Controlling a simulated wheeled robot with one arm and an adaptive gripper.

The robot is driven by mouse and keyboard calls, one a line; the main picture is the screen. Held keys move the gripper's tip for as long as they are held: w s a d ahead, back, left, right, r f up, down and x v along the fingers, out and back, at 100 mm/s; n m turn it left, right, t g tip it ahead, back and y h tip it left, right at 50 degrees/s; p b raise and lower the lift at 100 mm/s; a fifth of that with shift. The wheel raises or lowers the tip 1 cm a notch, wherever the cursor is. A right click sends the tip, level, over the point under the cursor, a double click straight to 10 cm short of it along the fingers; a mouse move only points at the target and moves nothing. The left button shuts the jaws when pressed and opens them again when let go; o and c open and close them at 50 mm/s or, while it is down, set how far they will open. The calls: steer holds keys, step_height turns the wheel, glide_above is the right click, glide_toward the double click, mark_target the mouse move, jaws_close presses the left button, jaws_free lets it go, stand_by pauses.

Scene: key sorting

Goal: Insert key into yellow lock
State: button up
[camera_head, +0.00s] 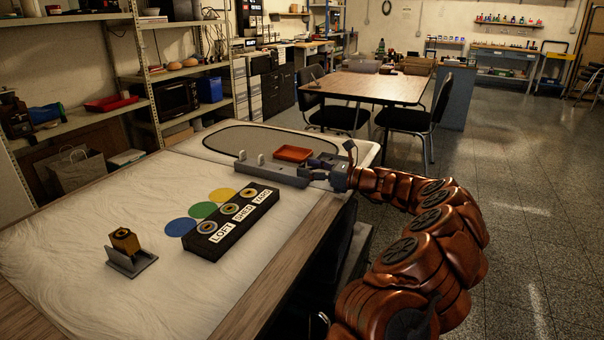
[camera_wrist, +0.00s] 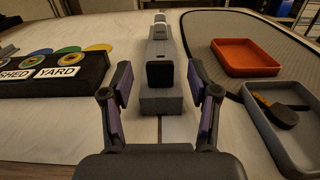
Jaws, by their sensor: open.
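The lock box (camera_head: 232,225) is a black block on the table with three round locks labelled LOFT, SHED and YARD. The yellow disc (camera_head: 222,195) lies beside the YARD lock (camera_head: 250,194), which is the yellow lock; this lock also shows in the wrist view (camera_wrist: 72,59). My gripper (camera_wrist: 160,82) is open and empty, its fingers apart on either side of a grey rack (camera_wrist: 161,102). An upright piece with a dark near face (camera_wrist: 160,74) stands on the rack between the fingers, apart from them. A key with a black head (camera_wrist: 279,114) lies in a grey tray (camera_wrist: 257,127) at right.
An orange tray (camera_head: 293,153) sits on a dark mat behind the rack; it also shows in the wrist view (camera_wrist: 246,57). A brass-coloured block (camera_head: 124,240) rests in a grey holder at the table's left. The white tabletop between that holder and the lock box is clear.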

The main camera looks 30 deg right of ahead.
steer(key=x, duration=0.2)
steer(key=shift+w+a, duration=0.15)
steer(key=shift+w, duration=0.1)
steer(key=c, duration=1)
steer(key=shift+o, duration=0.2)
